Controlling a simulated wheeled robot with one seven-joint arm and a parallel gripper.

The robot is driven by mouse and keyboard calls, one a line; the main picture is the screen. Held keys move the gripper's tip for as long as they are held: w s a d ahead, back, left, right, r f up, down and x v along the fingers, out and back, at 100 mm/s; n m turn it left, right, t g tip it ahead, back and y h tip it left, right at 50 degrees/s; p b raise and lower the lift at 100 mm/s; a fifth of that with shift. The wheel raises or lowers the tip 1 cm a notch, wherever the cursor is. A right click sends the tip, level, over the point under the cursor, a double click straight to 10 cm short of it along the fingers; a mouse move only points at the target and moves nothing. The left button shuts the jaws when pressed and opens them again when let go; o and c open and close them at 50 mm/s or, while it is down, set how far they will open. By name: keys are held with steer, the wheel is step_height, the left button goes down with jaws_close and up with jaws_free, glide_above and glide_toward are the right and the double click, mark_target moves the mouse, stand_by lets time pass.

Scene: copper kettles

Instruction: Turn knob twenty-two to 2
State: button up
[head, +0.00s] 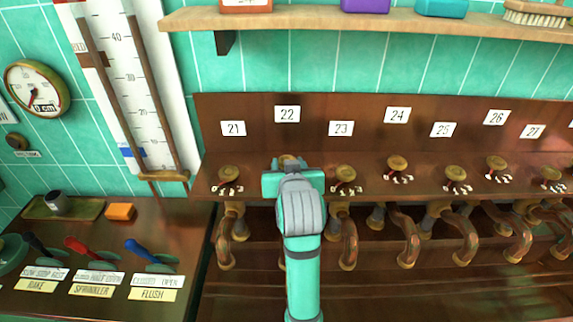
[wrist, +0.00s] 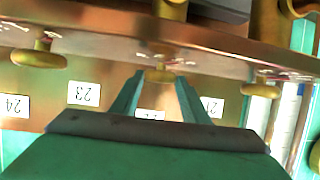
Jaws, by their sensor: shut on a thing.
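Knob twenty-two (head: 288,160) is a brass knob on the copper ledge, below the white label 22 (head: 287,114). My gripper (head: 290,172) covers most of it in the head view, and its scale and pointer are hidden behind my gripper. In the wrist view, which is upside down, the knob (wrist: 160,77) sits between the two teal fingertips, with a finger on each side. My gripper is shut on it. The knob's setting cannot be read.
Knob 21 (head: 229,174) stands close on the left and knob 23 (head: 345,174) close on the right. Copper spouts (head: 349,240) hang below the ledge. A wooden shelf (head: 380,20) runs above. Coloured levers (head: 150,250) are at the lower left.

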steer(key=n+y, duration=0.1)
steer(key=y, duration=0.1)
steer(key=d+n+g+y, duration=0.1)
steer(key=n+y, duration=0.1)
steer(key=shift+w+d+n, duration=0.1)
steer(key=shift+w+n, duration=0.05)
steer(key=shift+n, duration=0.15)
steer(key=n+g+y, duration=0.2)
steer(key=n+y, duration=0.1)
steer(key=n+g+y, duration=0.1)
steer(key=shift+w+d+n+y, duration=0.25)
steer(key=shift+d+n+y, duration=0.05)
steer(key=shift+d+n, duration=0.1)
steer(key=shift+a+g, duration=0.1)
steer(key=shift+g, duration=0.3)
steer(key=shift+f, duration=0.1)
steer(key=o, duration=1.1)
steer(key=shift+w, duration=0.2)
steer(key=shift+c, duration=0.2)
steer(key=shift+s+d, duration=0.1)
steer(key=shift+d, duration=0.15)
steer(key=shift+s+r, duration=0.2)
steer(key=shift+s, duration=0.05)
steer(key=v, duration=1)
steer(key=shift+d+f, duration=0.15)
steer(key=shift+d, duration=0.2)
